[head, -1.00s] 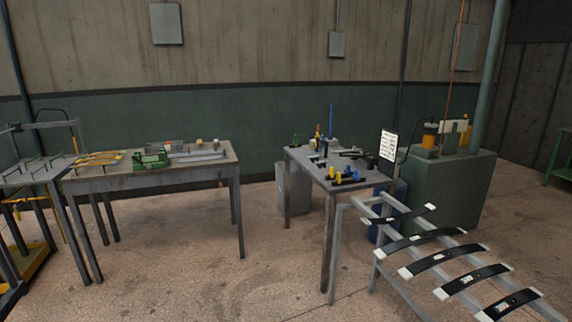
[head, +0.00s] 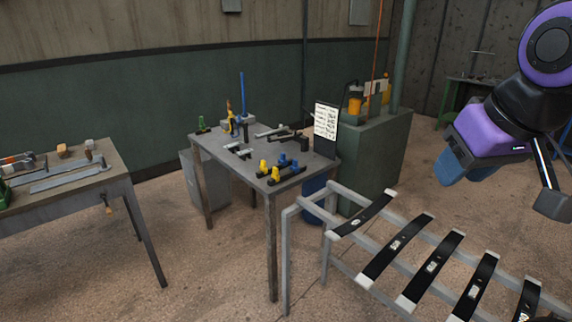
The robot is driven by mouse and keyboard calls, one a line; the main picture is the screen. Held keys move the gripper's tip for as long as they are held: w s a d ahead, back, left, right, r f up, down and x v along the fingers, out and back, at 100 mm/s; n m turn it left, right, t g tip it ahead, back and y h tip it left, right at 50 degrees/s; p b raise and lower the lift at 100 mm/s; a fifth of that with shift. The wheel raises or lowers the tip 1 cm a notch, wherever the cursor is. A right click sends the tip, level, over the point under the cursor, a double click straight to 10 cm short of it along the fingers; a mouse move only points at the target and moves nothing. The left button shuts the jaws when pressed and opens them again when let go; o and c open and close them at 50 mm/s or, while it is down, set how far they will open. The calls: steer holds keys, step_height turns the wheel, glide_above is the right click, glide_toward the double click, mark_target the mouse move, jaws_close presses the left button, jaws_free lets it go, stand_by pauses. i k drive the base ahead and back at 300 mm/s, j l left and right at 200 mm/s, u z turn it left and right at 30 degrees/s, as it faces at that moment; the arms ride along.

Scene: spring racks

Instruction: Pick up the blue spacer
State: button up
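Two small blue pieces, (head: 282,160) and (head: 294,165), stand at the front right part of the grey table (head: 215,150), in dark holders beside yellow pieces. They are small in the picture, and I cannot tell which is the blue spacer. A tall thin blue rod (head: 242,95) stands at the back of the same table. My gripper (head: 505,188) hangs at the upper right, on a purple and black arm, well to the right of the table. Its fingers look spread apart, with nothing seen between them. Part of the arm is cut off by the frame edge.
A rack (head: 307,200) with black spring strips stands in front, between the table and my gripper. A green cabinet (head: 375,160) stands behind it. A white sign (head: 326,120) rises at the table's right. Another workbench (head: 75,190) is at left, with open floor between.

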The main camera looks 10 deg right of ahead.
mark_target(282, 160)
steer(key=i+j, duration=0.25)
steer(key=i+j+z, duration=0.1)
steer(key=i+j, duration=0.15)
steer(key=j, duration=0.2)
steer(key=i+j, duration=0.25)
steer(key=j, duration=0.15)
steer(key=i+j, duration=0.25)
steer(key=i+j+z, duration=0.3)
steer(key=i+j, duration=1.1)
